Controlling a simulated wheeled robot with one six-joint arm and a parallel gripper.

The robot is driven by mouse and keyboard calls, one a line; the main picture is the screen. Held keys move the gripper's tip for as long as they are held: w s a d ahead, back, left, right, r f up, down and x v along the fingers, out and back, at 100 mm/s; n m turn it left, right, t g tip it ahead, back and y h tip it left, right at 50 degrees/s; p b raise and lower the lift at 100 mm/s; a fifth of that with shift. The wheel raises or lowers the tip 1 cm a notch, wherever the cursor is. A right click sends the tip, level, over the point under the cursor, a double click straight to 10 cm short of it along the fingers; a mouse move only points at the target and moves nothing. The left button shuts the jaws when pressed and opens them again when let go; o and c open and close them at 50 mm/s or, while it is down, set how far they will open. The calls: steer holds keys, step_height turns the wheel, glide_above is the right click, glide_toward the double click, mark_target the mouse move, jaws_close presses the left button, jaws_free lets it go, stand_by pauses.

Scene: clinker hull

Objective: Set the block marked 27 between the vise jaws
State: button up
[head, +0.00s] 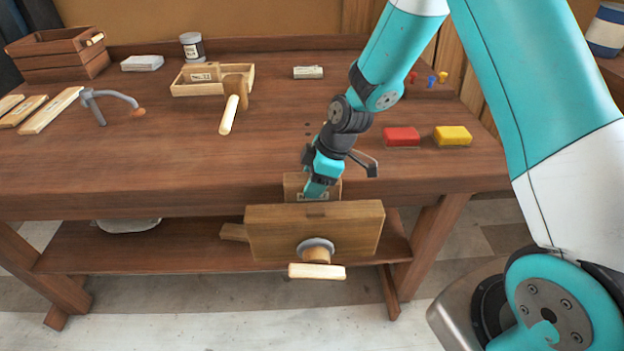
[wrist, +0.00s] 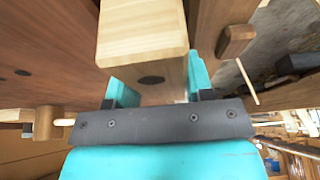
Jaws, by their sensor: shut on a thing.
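A pale wooden block (head: 294,184) is at the vise, between the bench's front edge and the wooden front jaw (head: 345,232). Its upper part stands above the jaw; its lower part is hidden. Dark marks show on its face but are too small to read. My gripper (head: 316,188) reaches down from above and is shut on this block. In the wrist view the block (wrist: 144,35) sits between the two teal fingers of my gripper (wrist: 155,82), with a dark oval spot on its face. I cannot tell whether the jaws touch the block.
On the bench (head: 160,165) are a wooden tray (head: 182,89), a mallet (head: 229,114), a clamp-like tool (head: 112,98), a red block (head: 401,137) and a yellow block (head: 453,136). The vise handle (head: 317,271) projects in front. The bench's middle left is clear.

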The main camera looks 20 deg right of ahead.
steer(key=o, duration=1.1)
steer(key=shift+r, duration=0.1)
steer(key=shift+r, duration=0.2)
steer(key=b+v, duration=0.1)
steer(key=v, duration=1.1)
steer(key=s+a+r+m, duration=0.2)
steer(key=s+a+r, duration=0.1)
steer(key=s, duration=0.4)
steer(key=s+a+r+m+g, duration=0.1)
steer(key=s+a+r+m, duration=0.2)
steer(key=s, duration=0.5)
steer(key=s+a+r+m, duration=0.2)
steer(key=s+a+r, duration=0.1)
steer(key=s, duration=0.5)
steer(key=shift+s+a+r, duration=0.15)
steer(key=shift+s+r, duration=0.05)
steer(key=shift+r, duration=0.35)
